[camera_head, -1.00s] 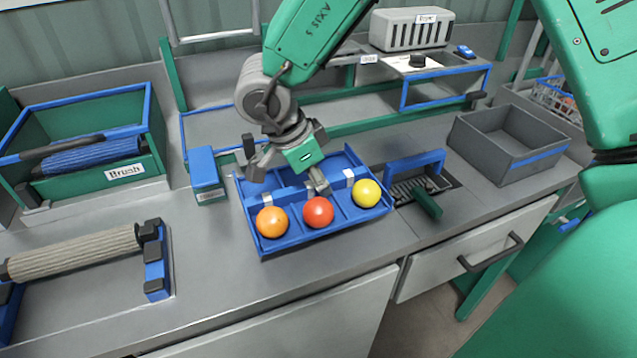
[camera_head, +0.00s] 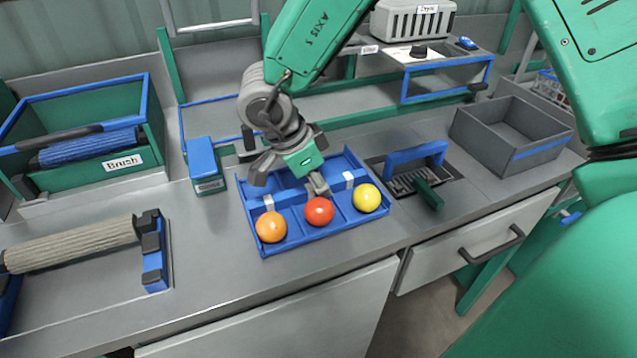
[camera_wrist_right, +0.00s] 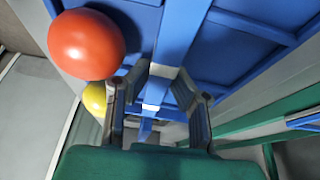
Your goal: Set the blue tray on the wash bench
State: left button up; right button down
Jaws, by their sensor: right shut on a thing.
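The blue tray (camera_head: 330,228) lies on the grey bench top, with an orange ball (camera_head: 271,227), a red ball (camera_head: 319,211) and a yellow ball (camera_head: 367,198) in its front compartments. My right gripper (camera_head: 293,186) is over the tray's middle, shut on its raised central bar. In the right wrist view the two fingers (camera_wrist_right: 162,88) stand on either side of the blue bar (camera_wrist_right: 181,38), with the red ball (camera_wrist_right: 86,44) beside them. Whether the tray touches the bench everywhere is hard to tell. My left gripper is not in view.
A small blue box (camera_head: 204,162) stands close left of the tray. A blue handle (camera_head: 415,155) over a grated recess is close on the right. A grey bin (camera_head: 540,156) stands farther right. A roller (camera_head: 70,246) on blue stands and a Brush box (camera_head: 155,120) are left.

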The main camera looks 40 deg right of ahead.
jog(key=shift+f, duration=0.25)
dwell(0.3)
jog(key=c, duration=1.3)
grip_release()
jog(key=shift+c, duration=0.2)
jog(key=c, duration=0.3)
jog(key=shift+c, duration=0.2)
notch_tip(320, 180, up, 7)
jog(key=p, duration=0.9)
